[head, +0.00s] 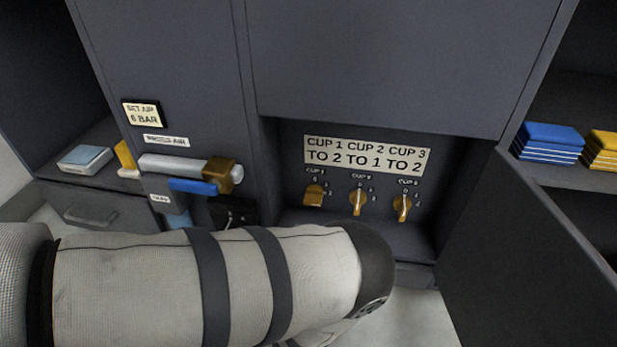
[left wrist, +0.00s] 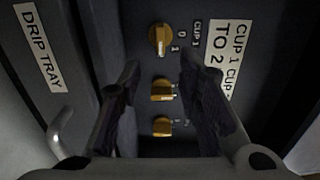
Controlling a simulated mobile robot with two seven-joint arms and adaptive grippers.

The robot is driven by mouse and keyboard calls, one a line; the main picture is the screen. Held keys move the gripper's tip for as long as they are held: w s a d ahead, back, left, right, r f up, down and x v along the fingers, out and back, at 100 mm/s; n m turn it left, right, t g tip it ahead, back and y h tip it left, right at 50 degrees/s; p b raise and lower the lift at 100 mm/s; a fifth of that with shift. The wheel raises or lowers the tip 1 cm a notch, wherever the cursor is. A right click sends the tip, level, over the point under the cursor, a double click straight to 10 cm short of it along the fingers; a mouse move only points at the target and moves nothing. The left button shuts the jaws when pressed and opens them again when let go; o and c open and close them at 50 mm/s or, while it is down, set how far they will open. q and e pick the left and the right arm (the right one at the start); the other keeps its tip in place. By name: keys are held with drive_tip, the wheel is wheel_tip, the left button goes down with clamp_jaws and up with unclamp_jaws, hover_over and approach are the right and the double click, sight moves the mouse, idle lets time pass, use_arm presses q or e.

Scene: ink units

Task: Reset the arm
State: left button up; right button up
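My left arm (head: 200,285) comes in from the left and lies across the lower head view. Its gripper is hidden there behind the arm. In the left wrist view my left gripper (left wrist: 160,66) is open, with its two dark fingers apart and nothing gripped. Three brass-coloured knobs, for cup 1 (head: 314,195), cup 2 (head: 358,202) and cup 3 (head: 402,208), sit in a recess. In the left wrist view they line up beyond and between the fingers, with the cup 1 knob (left wrist: 159,40) at the top. My right gripper is out of view.
A plate (head: 367,154) reads cup 1 to 2, cup 2 to 1, cup 3 to 2. Left of the recess is a pipe (head: 175,165) with a blue lever (head: 192,186). An open door (head: 525,260) stands at right. Blue packs (head: 548,141) lie on a shelf.

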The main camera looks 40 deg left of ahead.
use_arm(q)
drive_tip(key=shift+s+d, duration=0.2)
drive_tip(key=shift+s, duration=0.15)
